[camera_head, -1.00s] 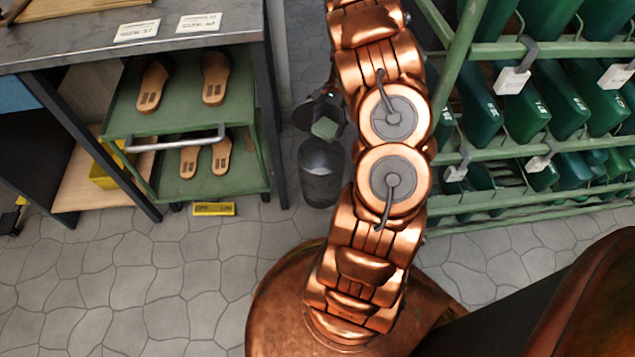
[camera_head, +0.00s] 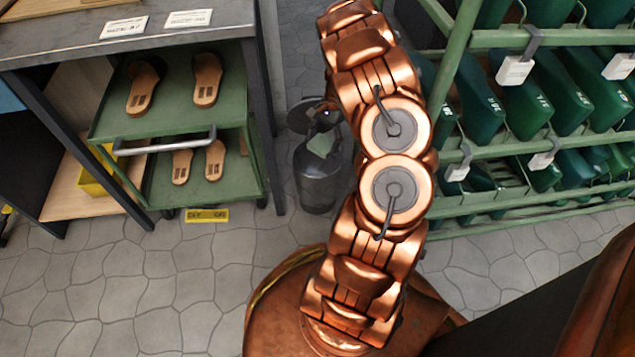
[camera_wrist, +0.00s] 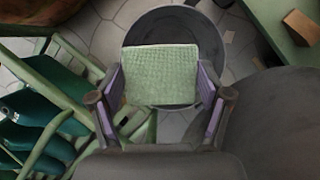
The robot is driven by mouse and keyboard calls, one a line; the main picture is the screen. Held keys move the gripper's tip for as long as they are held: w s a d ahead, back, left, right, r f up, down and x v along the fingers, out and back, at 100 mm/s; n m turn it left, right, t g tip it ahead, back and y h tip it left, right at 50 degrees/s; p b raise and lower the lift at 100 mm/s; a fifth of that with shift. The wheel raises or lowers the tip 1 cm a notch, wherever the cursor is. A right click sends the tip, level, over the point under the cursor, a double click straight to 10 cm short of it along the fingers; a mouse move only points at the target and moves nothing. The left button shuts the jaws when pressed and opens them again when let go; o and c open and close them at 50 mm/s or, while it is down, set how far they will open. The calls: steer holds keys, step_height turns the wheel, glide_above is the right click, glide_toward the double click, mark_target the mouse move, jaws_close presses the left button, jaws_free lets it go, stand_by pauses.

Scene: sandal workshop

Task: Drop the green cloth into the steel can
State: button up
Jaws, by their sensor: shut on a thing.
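The green cloth (camera_wrist: 160,74) is a pale green textured piece held between the fingertips of my gripper (camera_wrist: 162,84). It hangs over the round mouth of the steel can (camera_wrist: 205,38) in the wrist view, and the can's dark rim shows around its far side and right. In the head view the cloth (camera_head: 322,143) shows in front of the upper part of the dark can (camera_head: 318,185), which stands on the floor. The gap in height between cloth and rim cannot be told. My gripper is partly hidden behind my arm in the head view.
A green cart (camera_head: 185,115) with sandals stands left of the can, under a grey table (camera_head: 60,45). A green rack (camera_head: 470,160) of green bins is at right. A dark round surface (camera_wrist: 285,115) fills the wrist view's right side. Stone floor in front is clear.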

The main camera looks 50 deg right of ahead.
steer(key=o, duration=1.1)
steer(key=shift+c, duration=0.2)
step_height(320, 180, up, 10)
